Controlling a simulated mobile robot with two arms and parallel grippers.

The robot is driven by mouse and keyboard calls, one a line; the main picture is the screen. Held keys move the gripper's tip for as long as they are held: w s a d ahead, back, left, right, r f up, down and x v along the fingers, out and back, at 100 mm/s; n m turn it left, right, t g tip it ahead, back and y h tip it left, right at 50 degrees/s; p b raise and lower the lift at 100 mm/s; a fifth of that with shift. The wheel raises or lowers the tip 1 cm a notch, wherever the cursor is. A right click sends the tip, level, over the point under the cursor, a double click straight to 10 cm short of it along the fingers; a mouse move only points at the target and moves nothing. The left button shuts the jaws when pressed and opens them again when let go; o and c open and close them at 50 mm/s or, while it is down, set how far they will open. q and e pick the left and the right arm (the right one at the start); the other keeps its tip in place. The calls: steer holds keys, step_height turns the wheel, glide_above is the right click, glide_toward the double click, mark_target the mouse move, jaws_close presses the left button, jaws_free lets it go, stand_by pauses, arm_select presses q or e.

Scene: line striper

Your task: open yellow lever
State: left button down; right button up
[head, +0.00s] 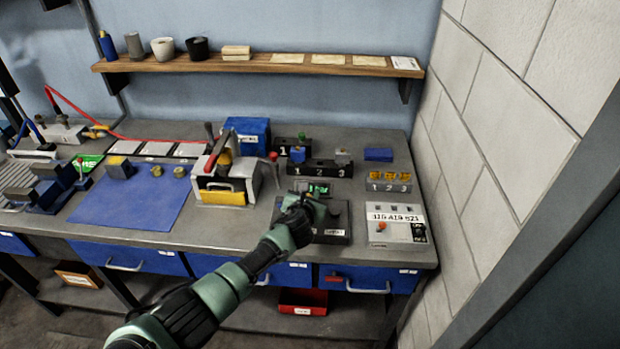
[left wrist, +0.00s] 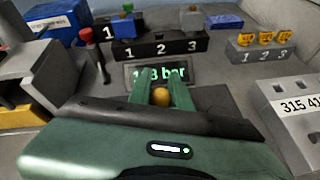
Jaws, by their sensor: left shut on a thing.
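A yellow round knob (left wrist: 160,97), which looks like the end of the yellow lever, shows in the left wrist view between the two green fingers of my left gripper (left wrist: 161,90). The fingers are shut on it, just in front of a display (left wrist: 160,73) with green text ending in "bar". In the head view my left gripper (head: 308,207) is over the dark panel (head: 332,236) on the bench, and it hides the knob there. The lever's shaft and base are hidden, so I cannot tell its angle. My right gripper is in neither view.
Behind the display stands a black block (head: 318,168) numbered 1, 2, 3. A grey box (head: 396,222) with a row of numbers is to the right. The blue mat (head: 135,203) has free room.

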arm_select(q)
steer(key=shift+w+r+g+p, duration=0.1)
steer(key=shift+w+g+p, duration=0.2)
steer(key=shift+g+p, duration=0.3)
steer(key=shift+w+f+g+p, duration=0.25)
steer(key=shift+f+g+p, duration=0.1)
steer(key=shift+g, duration=0.15)
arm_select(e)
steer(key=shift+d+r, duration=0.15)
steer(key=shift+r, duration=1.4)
arm_select(q)
steer(key=c, duration=1.3)
jaws_free()
steer(key=shift+s+a+r, duration=0.1)
steer(key=shift+s+r, duration=0.3)
steer(key=shift+s, duration=0.2)
steer(key=v, duration=0.6)
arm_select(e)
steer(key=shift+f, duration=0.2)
arm_select(q)
steer(key=shift+r, duration=0.1)
